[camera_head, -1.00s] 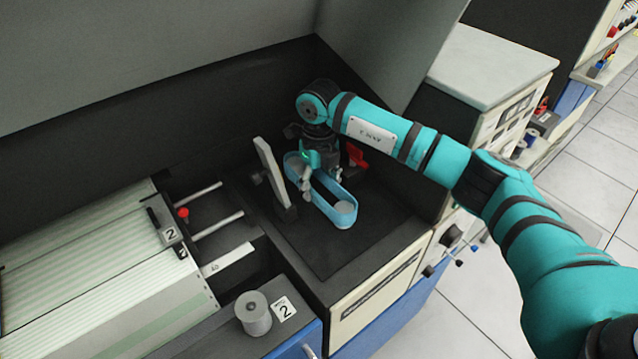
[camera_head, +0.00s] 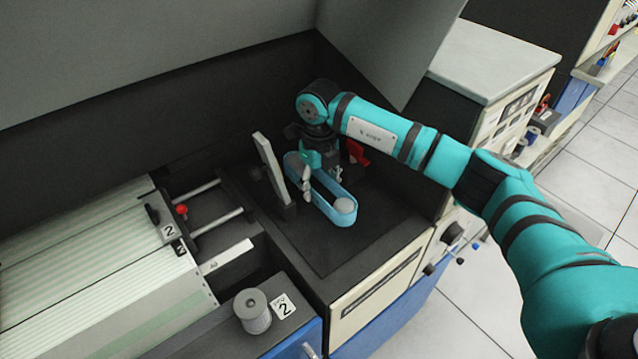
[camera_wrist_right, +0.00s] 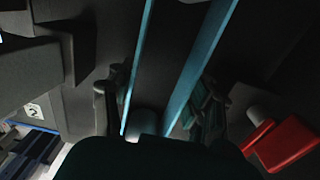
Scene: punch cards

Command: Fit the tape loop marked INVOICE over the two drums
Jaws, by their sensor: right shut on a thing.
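The light-blue tape loop (camera_head: 347,221) is stretched long on the dark deck, its near end around a pale drum (camera_head: 345,205). I cannot read INVOICE on the tape, nor tell how far down the loop sits. In the right wrist view, the two runs of the loop (camera_wrist_right: 197,75) pass between the fingers (camera_wrist_right: 160,110), and a pale round drum end (camera_wrist_right: 147,122) shows between them. My left gripper is not in view.
An upright pale plate (camera_head: 268,168) stands just left of the loop. A red part (camera_head: 357,152) is right behind the gripper. A grey spool (camera_head: 253,311) sits on the front ledge beside a "2" label (camera_head: 283,306). Striped paper (camera_head: 90,265) lies left. The deck's front is clear.

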